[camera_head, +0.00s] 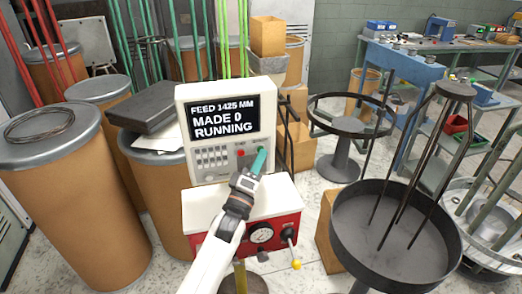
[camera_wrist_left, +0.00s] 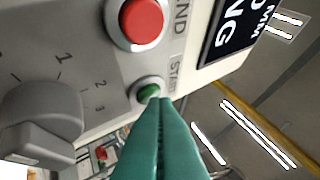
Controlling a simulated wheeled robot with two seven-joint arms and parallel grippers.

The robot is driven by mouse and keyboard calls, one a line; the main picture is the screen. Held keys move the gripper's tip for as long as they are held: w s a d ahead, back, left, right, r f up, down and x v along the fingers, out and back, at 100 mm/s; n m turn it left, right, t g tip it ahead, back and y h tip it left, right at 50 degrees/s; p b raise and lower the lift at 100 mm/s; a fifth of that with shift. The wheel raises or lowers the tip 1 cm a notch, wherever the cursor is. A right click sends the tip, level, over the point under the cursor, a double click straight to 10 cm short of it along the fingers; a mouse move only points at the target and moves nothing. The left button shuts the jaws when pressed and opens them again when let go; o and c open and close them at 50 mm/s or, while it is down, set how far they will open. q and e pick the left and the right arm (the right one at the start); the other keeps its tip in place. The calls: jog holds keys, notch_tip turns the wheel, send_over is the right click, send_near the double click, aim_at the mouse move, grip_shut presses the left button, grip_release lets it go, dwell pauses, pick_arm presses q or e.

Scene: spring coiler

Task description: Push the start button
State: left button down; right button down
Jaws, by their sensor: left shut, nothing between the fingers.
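The control panel (camera_head: 221,165) is a pale box with a dark screen (camera_head: 223,118) reading "FEED 1425 MM", "MADE 0", "RUNNING". In the left wrist view, the green start button (camera_wrist_left: 149,90) sits in a pale ring below the label "START". My left gripper (camera_head: 262,153) has teal fingers, shut and empty. Its fingertips (camera_wrist_left: 160,102) are right at the button and cover part of it; I cannot tell whether they touch. In the head view the fingers hide the button. My right gripper is not in view.
A large red button (camera_wrist_left: 141,22) marked "END" and a grey rotary knob (camera_wrist_left: 40,118) flank the start button. Below the panel is a red and white machine (camera_head: 285,222) with a gauge and yellow-tipped lever. Drums (camera_head: 75,190) stand left; a round dark tray (camera_head: 350,225) stands right.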

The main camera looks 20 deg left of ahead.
pick_arm(q)
jog(key=shift+s+d, duration=0.35)
jog(key=shift+s, duration=0.2)
jog(key=shift+p, duration=0.3)
jog(key=s+d+p, duration=0.1)
jog(key=s, duration=0.1)
jog(key=s+d, duration=0.1)
jog(key=s, duration=0.1)
jog(key=shift+d+p, duration=0.4)
